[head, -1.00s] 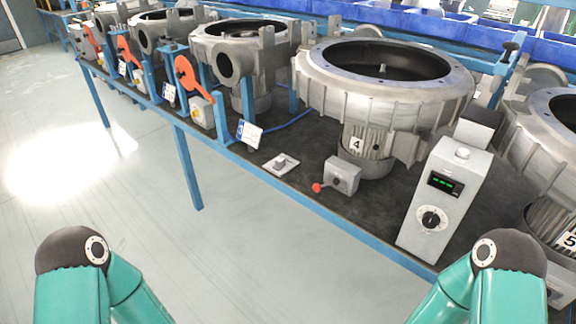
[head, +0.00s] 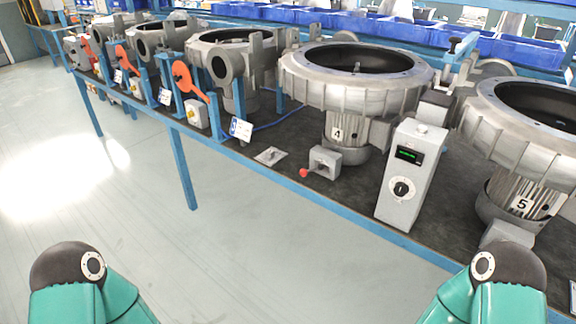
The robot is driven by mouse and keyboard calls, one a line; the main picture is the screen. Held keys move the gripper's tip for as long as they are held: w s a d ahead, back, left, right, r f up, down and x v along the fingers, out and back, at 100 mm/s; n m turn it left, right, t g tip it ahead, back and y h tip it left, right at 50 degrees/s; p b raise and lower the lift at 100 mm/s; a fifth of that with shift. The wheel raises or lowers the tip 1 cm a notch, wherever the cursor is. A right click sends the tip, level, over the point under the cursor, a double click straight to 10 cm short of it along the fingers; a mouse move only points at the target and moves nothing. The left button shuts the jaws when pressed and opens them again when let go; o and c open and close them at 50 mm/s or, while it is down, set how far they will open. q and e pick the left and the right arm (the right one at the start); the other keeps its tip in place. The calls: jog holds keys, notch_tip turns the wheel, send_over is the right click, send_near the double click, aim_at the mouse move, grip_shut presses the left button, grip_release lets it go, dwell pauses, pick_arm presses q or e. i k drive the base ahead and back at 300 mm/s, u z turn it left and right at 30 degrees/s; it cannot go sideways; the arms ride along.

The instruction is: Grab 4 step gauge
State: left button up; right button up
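The grey blower marked 4 (head: 354,88) stands on the dark bench top, its wide round opening facing up. In front of it lies a small flat light-grey piece (head: 270,156) with a raised bit on top, near the bench's front edge. It may be the step gauge, but it is too small to tell. To its right is a grey box with a red-knobbed lever (head: 324,163). Neither of my grippers is in view; only teal parts of my arms show at the bottom corners.
A tall grey control box (head: 409,176) with a green display and dial stands right of blower 4. Blower 5 (head: 521,150) is at the right. More blowers, orange levers and blue posts line the bench to the left. Open floor (head: 250,250) lies in front.

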aim_at(269, 154)
jog(key=z, duration=0.05)
jog(key=k, duration=0.35)
jog(key=u, duration=0.2)
jog(key=i, duration=0.85)
jog(key=u, duration=0.9)
jog(key=k, duration=1.15)
jog(key=u, duration=1.1)
jog(key=i, duration=1.25)
jog(key=z, duration=0.55)
jog(key=i, duration=1.35)
jog(key=z, duration=0.45)
